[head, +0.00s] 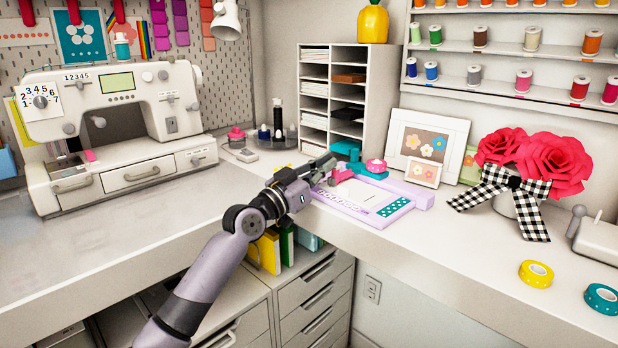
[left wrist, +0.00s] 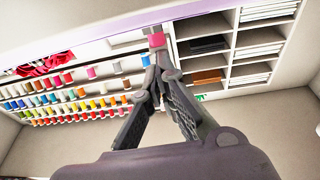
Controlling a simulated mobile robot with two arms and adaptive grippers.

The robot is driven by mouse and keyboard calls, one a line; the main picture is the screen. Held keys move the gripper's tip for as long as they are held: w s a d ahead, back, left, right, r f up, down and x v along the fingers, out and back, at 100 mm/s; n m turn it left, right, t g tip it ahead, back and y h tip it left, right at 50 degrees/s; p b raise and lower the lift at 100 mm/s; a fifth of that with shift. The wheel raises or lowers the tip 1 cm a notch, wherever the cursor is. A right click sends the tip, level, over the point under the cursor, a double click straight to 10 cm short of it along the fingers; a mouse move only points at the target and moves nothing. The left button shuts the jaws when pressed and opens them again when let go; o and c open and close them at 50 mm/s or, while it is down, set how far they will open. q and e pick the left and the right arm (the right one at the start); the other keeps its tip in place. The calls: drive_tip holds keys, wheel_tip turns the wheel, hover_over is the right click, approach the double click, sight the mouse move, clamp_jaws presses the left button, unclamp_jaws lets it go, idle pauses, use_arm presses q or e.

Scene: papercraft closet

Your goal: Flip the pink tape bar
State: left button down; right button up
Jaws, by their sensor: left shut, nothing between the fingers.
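My left gripper (head: 326,163) reaches over the counter corner, beside a lavender craft board (head: 402,208) with a white sheet and teal dotted strip. Its fingers are shut and empty; they also show converging in the left wrist view (left wrist: 155,66). A small pink piece (head: 341,174) lies just right of the fingertips, at the board's upper left. I cannot tell whether it is the pink tape bar or whether the fingers touch it. A pink piece (left wrist: 157,40) shows just beyond the fingertips in the left wrist view. My right gripper is not in view.
A teal and pink craft tool (head: 375,167) stands behind the board. A white cubby shelf (head: 393,75), framed flower picture (head: 428,140) and red paper flowers (head: 553,158) stand behind. A sewing machine (head: 120,125) is at left. The left counter front is clear.

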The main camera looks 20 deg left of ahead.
use_arm(q)
drive_tip(key=v, duration=1.1)
drive_tip(key=shift+w+f, duration=0.1)
